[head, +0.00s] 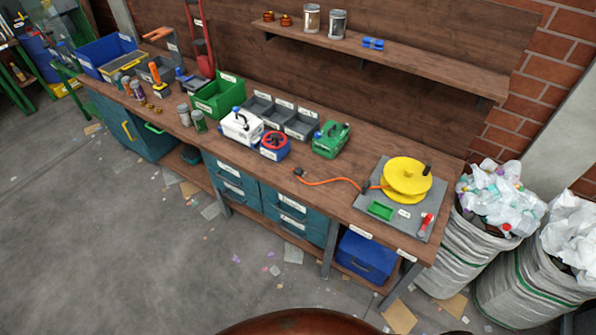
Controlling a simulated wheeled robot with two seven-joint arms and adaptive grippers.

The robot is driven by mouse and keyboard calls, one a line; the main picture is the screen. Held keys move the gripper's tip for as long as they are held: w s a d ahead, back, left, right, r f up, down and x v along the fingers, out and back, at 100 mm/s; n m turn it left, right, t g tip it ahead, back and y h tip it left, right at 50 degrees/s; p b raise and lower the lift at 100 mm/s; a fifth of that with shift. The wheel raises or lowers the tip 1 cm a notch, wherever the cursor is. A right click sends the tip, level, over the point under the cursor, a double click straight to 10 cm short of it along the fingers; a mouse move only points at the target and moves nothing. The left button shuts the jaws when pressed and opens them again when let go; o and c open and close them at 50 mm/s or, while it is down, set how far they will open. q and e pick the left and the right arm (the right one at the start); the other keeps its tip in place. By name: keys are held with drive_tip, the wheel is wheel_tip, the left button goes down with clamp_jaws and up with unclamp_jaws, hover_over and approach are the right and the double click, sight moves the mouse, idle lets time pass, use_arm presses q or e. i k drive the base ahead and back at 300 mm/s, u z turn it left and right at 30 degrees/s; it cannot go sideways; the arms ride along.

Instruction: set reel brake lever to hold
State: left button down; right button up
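A yellow reel (407,180) sits on a grey base plate (399,226) at the right end of the workbench. A small black knob (427,169) stands up at the reel's right side. A red lever (426,222) is at the front right of the plate, beside the reel and apart from it; it looks like the brake lever. The lever leans, with its upper end towards the back right. Its label markings are too small to read. An orange cord (334,181) runs left from the reel to a dark plug on the bench. Neither of my grippers is in view.
A small green tray (381,210) sits on the plate left of the lever. A green case (331,139), a blue-and-red device (274,146) and a white device (242,126) stand further left. White sacks (453,250) stand right of the bench. The floor in front has scattered scraps.

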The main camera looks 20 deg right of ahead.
sight(421, 233)
drive_tip(key=z, duration=1.7)
